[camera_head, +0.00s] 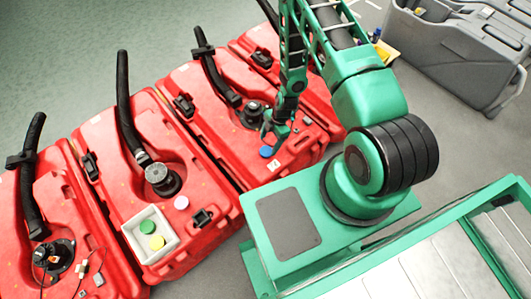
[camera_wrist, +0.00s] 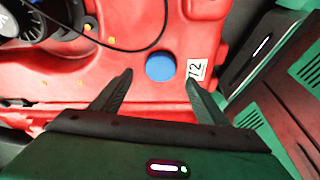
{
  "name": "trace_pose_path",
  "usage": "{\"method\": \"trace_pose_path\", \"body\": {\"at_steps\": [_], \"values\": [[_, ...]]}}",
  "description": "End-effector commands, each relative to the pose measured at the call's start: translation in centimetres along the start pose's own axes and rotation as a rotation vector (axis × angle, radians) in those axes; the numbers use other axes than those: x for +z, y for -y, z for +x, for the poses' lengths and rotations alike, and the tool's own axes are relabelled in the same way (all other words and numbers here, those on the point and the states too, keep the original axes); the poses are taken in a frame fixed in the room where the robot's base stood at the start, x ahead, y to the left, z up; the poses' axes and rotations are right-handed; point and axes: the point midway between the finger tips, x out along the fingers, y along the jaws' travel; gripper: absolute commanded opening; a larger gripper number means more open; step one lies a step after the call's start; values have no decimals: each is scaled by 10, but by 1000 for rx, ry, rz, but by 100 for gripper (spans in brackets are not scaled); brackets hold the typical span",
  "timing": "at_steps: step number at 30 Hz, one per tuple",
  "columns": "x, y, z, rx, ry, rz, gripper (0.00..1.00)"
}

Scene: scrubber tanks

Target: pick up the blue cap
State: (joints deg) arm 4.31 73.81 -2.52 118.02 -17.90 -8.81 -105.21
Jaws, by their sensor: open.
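The blue cap (camera_wrist: 160,67) is a round disc lying flat on the red tank (camera_wrist: 110,68), just left of a white label marked 72 (camera_wrist: 197,69). In the head view the blue cap (camera_head: 266,152) shows small on the tank nearest my arm's end. My gripper (camera_wrist: 155,85) is open and empty. In the wrist view its two dark fingers stand apart, with the cap between and beyond their tips, not touched. In the head view my gripper (camera_head: 270,137) hangs over the same tank close to the cap.
A white tray (camera_head: 166,243) with a green and a yellow cap sits on a tank to the left. Black hoses (camera_head: 122,100) rise from the tanks. A black cable (camera_wrist: 100,40) crosses near my gripper. A grey bin (camera_head: 460,50) stands at back right.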

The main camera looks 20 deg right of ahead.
Motion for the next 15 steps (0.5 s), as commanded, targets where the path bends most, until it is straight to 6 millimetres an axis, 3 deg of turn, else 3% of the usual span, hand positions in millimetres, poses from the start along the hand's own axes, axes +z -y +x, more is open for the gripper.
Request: {"method": "trace_pose_path", "body": {"at_steps": [9, 15], "values": [[3, 0, 39, -1, 0, 0, 68], [3, 0, 50, 0, 0, 1, 68]]}}
